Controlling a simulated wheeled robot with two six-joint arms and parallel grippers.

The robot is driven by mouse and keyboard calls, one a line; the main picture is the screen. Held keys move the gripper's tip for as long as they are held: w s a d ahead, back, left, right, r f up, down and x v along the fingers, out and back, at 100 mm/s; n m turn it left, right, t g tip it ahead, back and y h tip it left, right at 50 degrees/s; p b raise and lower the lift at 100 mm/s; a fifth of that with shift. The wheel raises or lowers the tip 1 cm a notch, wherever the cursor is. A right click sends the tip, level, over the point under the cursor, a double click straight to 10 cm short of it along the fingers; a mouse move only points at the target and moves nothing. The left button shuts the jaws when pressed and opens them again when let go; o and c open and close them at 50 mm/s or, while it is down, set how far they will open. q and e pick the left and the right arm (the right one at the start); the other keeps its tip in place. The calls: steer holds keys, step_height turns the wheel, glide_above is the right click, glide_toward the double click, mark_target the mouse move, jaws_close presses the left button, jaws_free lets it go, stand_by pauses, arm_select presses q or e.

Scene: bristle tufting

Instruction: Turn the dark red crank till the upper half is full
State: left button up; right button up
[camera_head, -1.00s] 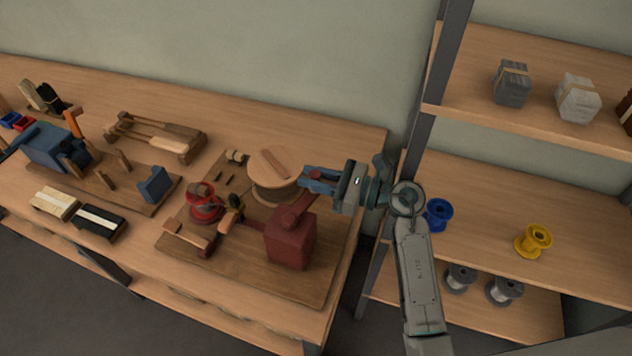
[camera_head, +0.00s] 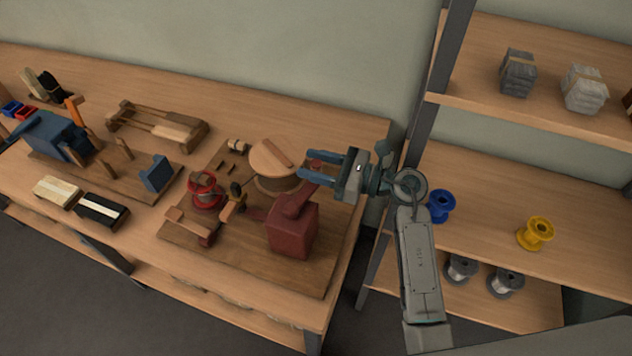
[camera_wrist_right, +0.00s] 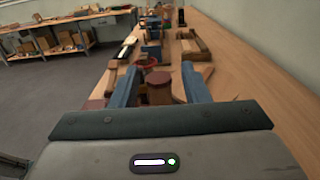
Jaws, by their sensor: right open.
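The dark red machine (camera_head: 291,232) stands at the front right of a dark wooden board, with a dark red crank arm (camera_head: 298,201) on top slanting up to the right. My right gripper (camera_head: 305,166) is open above it, its blue fingers pointing left. A small dark red knob (camera_head: 315,165) shows between the fingers. In the right wrist view a dark reddish knob (camera_wrist_right: 158,86) stands between the open fingers, with a gap on both sides. A round wooden disc (camera_head: 268,153) with a reddish-brown bar lies just left of the fingertips. My left gripper is out of view.
A red spool (camera_head: 206,190) and a wooden-headed tool (camera_head: 190,225) sit on the board's left. A blue machine (camera_head: 55,137) and a wooden frame (camera_head: 158,127) are farther left. The shelf post (camera_head: 428,120) stands close behind my right wrist.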

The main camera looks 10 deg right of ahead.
step_height(320, 180, up, 3)
steer(key=shift+f+b, duration=0.15)
steer(key=shift+b, duration=0.4)
steer(key=s+a+r+b, duration=0.1)
steer(key=s+r+b, duration=0.1)
steer(key=s, duration=1.4)
steer(key=shift+a+b, duration=0.2)
steer(key=shift+b, duration=0.6)
